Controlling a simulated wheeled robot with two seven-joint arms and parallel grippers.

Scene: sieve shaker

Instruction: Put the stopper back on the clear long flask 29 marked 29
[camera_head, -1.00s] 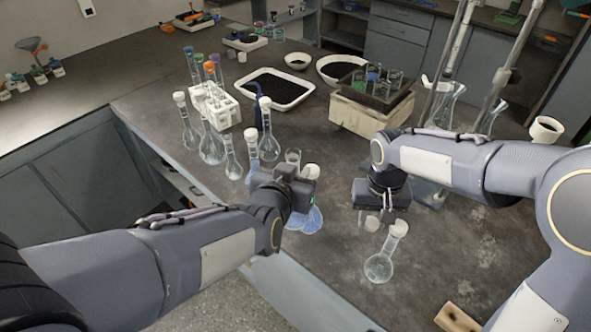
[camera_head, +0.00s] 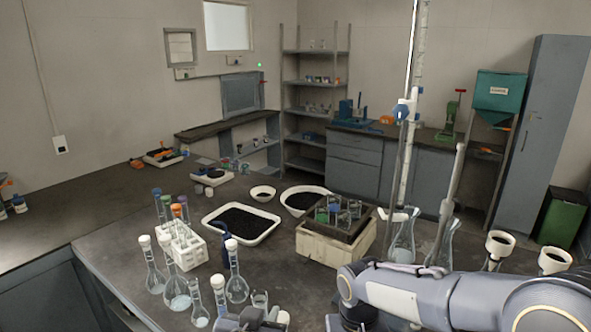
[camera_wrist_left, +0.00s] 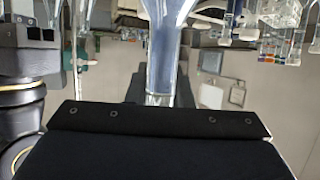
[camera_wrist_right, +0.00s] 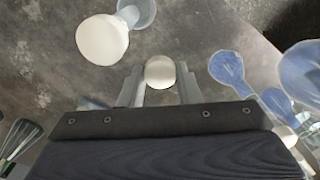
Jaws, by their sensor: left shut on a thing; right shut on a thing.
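My left gripper (camera_head: 250,320) is at the bottom edge of the head view, mostly cut off. In the left wrist view it is shut on a clear, bluish glass flask (camera_wrist_left: 163,60), whose neck stands between the fingers; no number can be read. My right gripper (camera_wrist_right: 160,85) is shut on a white rounded stopper (camera_wrist_right: 160,71) in the right wrist view, held above the grey bench. Another flask with a white stopper (camera_wrist_right: 102,40) stands beside it at the upper left. In the head view my right fingers are out of frame below my right arm.
Several white-stoppered flasks (camera_head: 153,278) stand at the left front, beside a white tube rack (camera_head: 187,252). Bluish flasks (camera_wrist_right: 228,70) are near my right gripper. Burette stands rise at the right.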

